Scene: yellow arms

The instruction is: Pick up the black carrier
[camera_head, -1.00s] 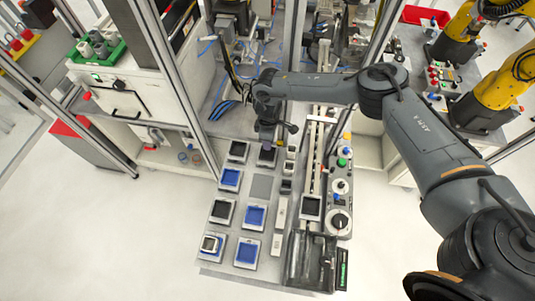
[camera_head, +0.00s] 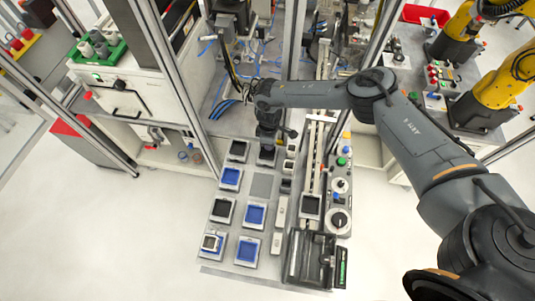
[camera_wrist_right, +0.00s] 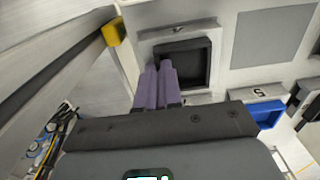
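A black carrier (camera_wrist_right: 183,62), a square dark frame with a recessed middle, sits in a light holder in the right wrist view. In the head view the black carrier (camera_head: 267,158) is mostly hidden under my right gripper (camera_head: 268,146). In the right wrist view the two purple fingers of my right gripper (camera_wrist_right: 159,72) are close together at the carrier's left edge. I see nothing clearly between them, and I cannot tell whether they touch the carrier. My left gripper is not in view.
The grey board (camera_head: 262,187) bears several other holders with black or blue inserts, including a blue one (camera_head: 230,177) and a black one (camera_head: 222,210). A control panel with knobs (camera_head: 340,200) and a rail (camera_head: 314,160) stand to the right. A metal post (camera_head: 172,85) rises at the left.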

